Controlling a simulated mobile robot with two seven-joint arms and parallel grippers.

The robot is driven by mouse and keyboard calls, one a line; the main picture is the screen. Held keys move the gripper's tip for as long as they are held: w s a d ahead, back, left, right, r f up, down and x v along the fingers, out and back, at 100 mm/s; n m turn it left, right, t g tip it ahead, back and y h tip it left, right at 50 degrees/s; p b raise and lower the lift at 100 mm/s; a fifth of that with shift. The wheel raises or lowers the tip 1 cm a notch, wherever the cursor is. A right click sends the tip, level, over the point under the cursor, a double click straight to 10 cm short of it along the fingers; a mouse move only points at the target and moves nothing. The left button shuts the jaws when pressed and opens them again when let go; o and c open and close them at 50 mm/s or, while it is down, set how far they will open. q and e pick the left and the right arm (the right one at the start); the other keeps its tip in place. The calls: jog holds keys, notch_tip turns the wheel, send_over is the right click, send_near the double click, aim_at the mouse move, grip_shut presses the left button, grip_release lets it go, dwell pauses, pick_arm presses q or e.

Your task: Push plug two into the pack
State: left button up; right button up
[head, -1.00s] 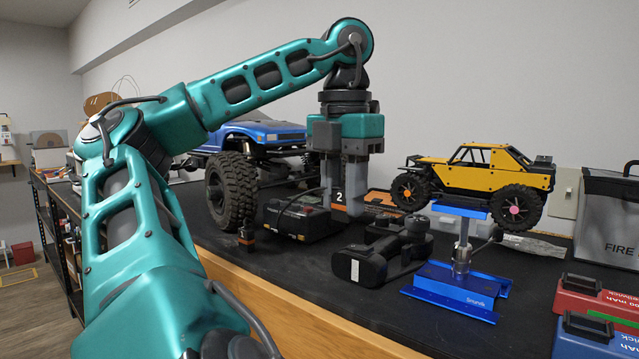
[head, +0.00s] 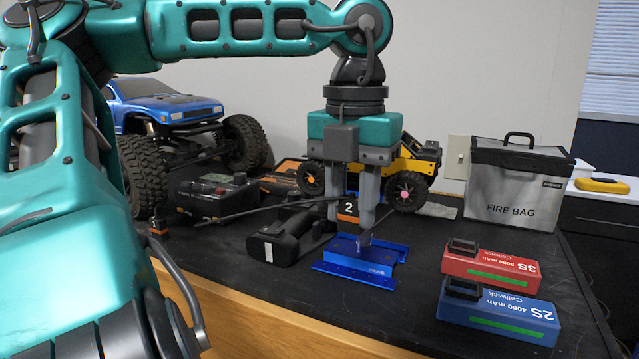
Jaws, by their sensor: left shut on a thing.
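My left gripper (head: 350,226) points straight down above the bench. It is shut on plug two, whose black and orange tag marked 2 (head: 348,209) shows between the fingers. The plug body is mostly hidden by the fingers. A dark cable (head: 255,211) runs left from the gripper toward the black charger. Two battery packs lie at the right: the red 3S pack (head: 500,272) and, in front of it, the blue 2S pack (head: 508,318). Each has a black connector block at its left end. The gripper is left of both packs and apart from them. My right gripper is not in view.
A blue car stand (head: 362,262) is just below and in front of the gripper, with a yellow crawler (head: 418,165) behind. A black charger (head: 212,196), a black tool (head: 285,240) and a blue truck (head: 165,108) are left. A fire bag (head: 518,185) stands behind the packs.

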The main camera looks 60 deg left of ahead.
pick_arm(q)
jog(key=w+d+p, duration=0.2)
jog(key=w+d, duration=0.6)
jog(key=d, duration=0.4)
jog(key=w+a+p, duration=0.2)
jog(key=w+a, duration=0.5)
jog(key=w, duration=0.4)
jog(key=shift+a, duration=0.4)
jog(key=shift+s, duration=0.1)
